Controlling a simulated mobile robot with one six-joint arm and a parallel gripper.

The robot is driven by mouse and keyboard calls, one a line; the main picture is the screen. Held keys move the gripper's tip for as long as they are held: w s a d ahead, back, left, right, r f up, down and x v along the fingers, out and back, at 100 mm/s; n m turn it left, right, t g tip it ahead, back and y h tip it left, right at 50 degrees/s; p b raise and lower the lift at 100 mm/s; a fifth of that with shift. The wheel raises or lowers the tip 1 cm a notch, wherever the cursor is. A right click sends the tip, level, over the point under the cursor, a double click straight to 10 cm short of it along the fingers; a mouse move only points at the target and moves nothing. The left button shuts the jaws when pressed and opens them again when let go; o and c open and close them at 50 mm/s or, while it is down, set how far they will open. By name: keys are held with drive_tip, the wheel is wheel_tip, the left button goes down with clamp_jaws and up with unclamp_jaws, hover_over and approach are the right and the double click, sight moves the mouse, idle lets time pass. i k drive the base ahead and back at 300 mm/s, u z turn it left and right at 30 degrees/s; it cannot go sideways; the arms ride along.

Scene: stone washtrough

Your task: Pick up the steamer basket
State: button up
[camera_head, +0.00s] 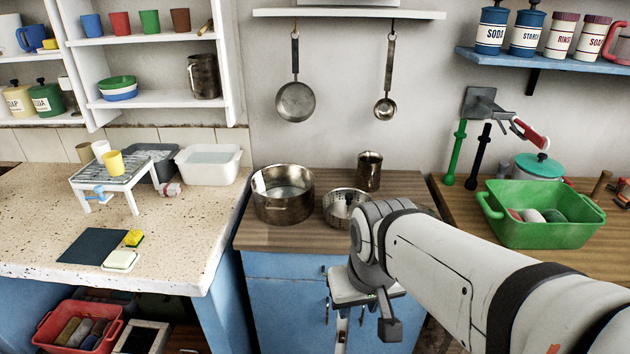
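The steamer basket (341,207) is a round metal basket with small holes in its side. It stands on the brown wooden counter (270,235), just right of a larger metal pot (284,200). My arm's wrist covers part of its right side. My gripper (345,318) hangs below the wrist, in front of the blue cabinet and below the basket in the picture. It appears apart from the basket. Its fingers are small and partly hidden, so I cannot tell whether they are open.
A metal mug (369,172) stands behind the basket. A pan (295,101) and a ladle (386,107) hang above. A green tub (541,222) stands at right. A speckled counter (190,225) at left holds a small rack (112,172) and a white basin (208,174).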

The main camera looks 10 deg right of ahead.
sight(339, 205)
drive_tip(key=i, duration=0.9)
